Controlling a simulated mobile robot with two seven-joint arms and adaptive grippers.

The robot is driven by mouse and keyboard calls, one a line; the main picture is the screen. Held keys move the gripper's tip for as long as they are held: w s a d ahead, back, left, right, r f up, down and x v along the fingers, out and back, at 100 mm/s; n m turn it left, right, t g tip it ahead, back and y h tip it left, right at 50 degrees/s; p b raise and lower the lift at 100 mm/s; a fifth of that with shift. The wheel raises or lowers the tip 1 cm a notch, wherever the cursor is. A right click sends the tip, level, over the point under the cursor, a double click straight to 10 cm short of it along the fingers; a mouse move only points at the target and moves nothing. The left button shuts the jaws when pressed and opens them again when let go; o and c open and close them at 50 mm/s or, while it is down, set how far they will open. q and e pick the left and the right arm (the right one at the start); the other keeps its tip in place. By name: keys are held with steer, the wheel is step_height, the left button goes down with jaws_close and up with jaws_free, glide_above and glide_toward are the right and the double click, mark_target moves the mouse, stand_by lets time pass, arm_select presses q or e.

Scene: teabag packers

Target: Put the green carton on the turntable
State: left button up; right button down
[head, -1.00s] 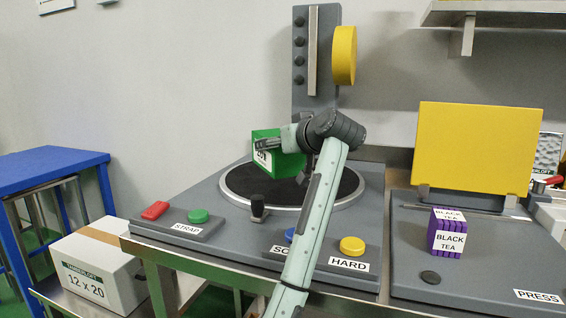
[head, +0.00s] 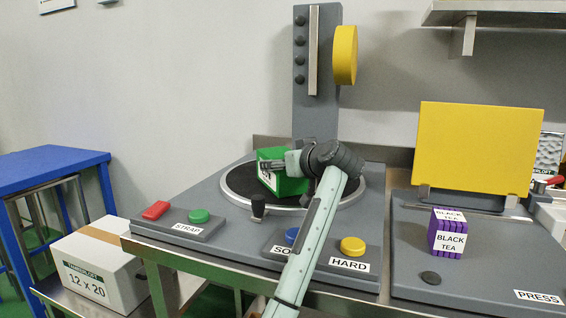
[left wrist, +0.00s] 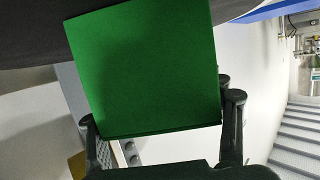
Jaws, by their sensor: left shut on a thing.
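The green carton (head: 288,182) with a white label is at the dark turntable (head: 238,183), over the middle of its disc. My left gripper (head: 273,166) is shut on the carton near its top. In the left wrist view the carton (left wrist: 150,70) fills the middle between the two fingers, and the dark disc (left wrist: 30,35) lies along its far edge. The carton looks upright and at or just above the disc; I cannot tell if it touches. My forearm hides part of the turntable's right side. My right gripper is not in view.
A grey post (head: 316,110) with a yellow round pad (head: 345,55) stands behind the turntable. A purple tea stack (head: 446,238) stands at right.

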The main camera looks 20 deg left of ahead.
arm_select(q)
steer(key=o, duration=1.2)
steer(key=shift+c, duration=0.2)
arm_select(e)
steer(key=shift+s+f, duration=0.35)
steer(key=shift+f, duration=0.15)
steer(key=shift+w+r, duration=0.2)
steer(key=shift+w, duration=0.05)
arm_select(q)
steer(key=shift+s+d+r, duration=0.2)
steer(key=shift+s+d, duration=0.15)
steer(key=shift+d, duration=0.05)
steer(key=b+v, duration=0.1)
steer(key=v, duration=0.8)
steer(key=shift+s+d+r, duration=0.1)
steer(key=shift+s+d, duration=0.1)
steer(key=shift+s, duration=0.1)
steer(key=shift+s+d+r, duration=0.2)
steer(key=shift+s+d, duration=0.15)
steer(key=shift+s, duration=0.05)
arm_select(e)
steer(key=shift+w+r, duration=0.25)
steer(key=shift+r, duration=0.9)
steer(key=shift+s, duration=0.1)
